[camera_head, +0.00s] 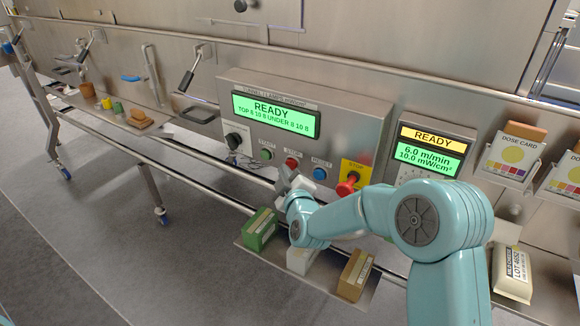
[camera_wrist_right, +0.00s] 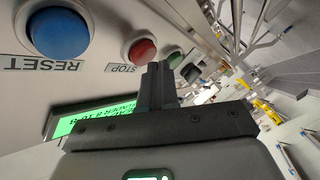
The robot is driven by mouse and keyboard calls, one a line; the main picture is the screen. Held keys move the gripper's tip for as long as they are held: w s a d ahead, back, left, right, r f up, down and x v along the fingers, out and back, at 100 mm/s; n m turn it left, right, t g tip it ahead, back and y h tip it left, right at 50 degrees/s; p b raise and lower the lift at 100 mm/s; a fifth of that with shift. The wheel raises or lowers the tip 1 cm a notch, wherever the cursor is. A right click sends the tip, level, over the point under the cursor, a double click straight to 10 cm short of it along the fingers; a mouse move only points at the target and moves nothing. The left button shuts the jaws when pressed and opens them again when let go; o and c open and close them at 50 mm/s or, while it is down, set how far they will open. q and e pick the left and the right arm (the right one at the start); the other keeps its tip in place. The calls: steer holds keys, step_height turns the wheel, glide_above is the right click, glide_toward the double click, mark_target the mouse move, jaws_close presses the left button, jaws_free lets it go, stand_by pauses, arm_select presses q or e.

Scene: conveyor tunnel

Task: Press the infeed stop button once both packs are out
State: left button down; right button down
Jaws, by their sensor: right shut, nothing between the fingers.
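A red STOP button (camera_head: 291,164) sits between a green START button (camera_head: 265,154) and a blue RESET button (camera_head: 320,173) on the steel control panel (camera_head: 350,110). My right gripper (camera_head: 286,176) is shut and empty, just in front of the panel, close below the red button. In the right wrist view its closed fingers (camera_wrist_right: 158,82) point toward the panel beside the red button (camera_wrist_right: 140,50); I cannot tell if they touch. A green pack (camera_head: 260,229), a white pack (camera_head: 301,260) and a brown pack (camera_head: 356,272) lie on a low tray (camera_head: 330,292). My left gripper is out of view.
A red STOP knob on a yellow plate (camera_head: 350,184) juts out right of RESET. A READY screen (camera_head: 275,114) is lit green. Dose cards (camera_head: 507,160) hang at the right. A beige pack marked LOT (camera_head: 512,272) lies at lower right. Open floor lies at lower left.

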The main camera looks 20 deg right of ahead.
steer(key=shift+s+a, duration=0.2)
steer(key=shift+a, duration=0.1)
steer(key=s+a, duration=0.1)
steer(key=a, duration=0.1)
steer(key=s+a+b, duration=0.1)
steer(key=s+a, duration=0.1)
stand_by(0.5)
stand_by(0.5)
